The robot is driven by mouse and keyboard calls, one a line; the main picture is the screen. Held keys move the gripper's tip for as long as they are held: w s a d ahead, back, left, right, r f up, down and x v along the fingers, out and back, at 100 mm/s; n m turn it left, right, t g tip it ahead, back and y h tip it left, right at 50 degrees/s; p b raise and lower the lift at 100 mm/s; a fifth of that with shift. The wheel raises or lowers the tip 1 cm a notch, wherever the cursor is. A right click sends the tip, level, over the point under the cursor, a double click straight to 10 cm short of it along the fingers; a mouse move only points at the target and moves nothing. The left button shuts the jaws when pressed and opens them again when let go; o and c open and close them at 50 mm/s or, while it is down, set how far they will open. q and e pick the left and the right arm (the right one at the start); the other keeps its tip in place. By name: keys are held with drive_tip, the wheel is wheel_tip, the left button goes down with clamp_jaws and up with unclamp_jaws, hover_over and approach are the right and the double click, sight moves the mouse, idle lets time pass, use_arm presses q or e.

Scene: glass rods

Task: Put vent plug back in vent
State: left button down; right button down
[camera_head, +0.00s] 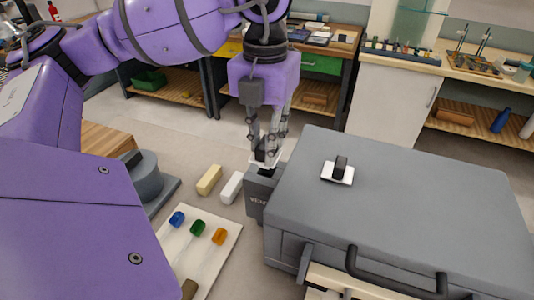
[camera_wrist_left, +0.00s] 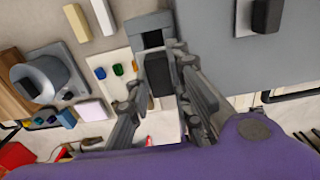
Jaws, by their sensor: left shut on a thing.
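The vent (camera_head: 257,200) is a dark grey box with lettering on its front, fixed to the side of the large grey case. A dark opening shows in its top. My left gripper (camera_head: 266,152) points down just above the vent, its fingers shut on the vent plug, a black grip on a pale plate. In the left wrist view the plug (camera_wrist_left: 158,72) is between the fingertips (camera_wrist_left: 158,88), and the vent (camera_wrist_left: 152,22) with its dark slot lies beyond it. The plug appears above the vent; any contact cannot be told. My right gripper is not in view.
The grey case (camera_head: 420,190) fills the right, with a black knob on a white plate (camera_head: 338,172) on its lid and a handle (camera_head: 395,280) in front. Yellow (camera_head: 209,180) and white (camera_head: 231,188) blocks lie left of the vent, near a pale board (camera_head: 190,245) with coloured pieces.

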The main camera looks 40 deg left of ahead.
use_arm(q)
drive_tip(key=shift+w+a+f, duration=0.25)
drive_tip(key=shift+w+f, duration=0.15)
drive_tip(key=shift+f, duration=0.2)
drive_tip(key=shift+w+a+f, duration=0.25)
drive_tip(key=shift+w+f, duration=0.15)
drive_tip(key=shift+f, duration=0.2)
drive_tip(key=shift+w+f, duration=0.1)
drive_tip(key=shift+f, duration=1.5)
drive_tip(key=shift+f, duration=0.15)
drive_tip(key=c, duration=1.6)
unclamp_jaws()
wheel_tip(320, 180, up, 12)
drive_tip(key=shift+r, duration=0.2)
drive_tip(key=shift+f, duration=0.1)
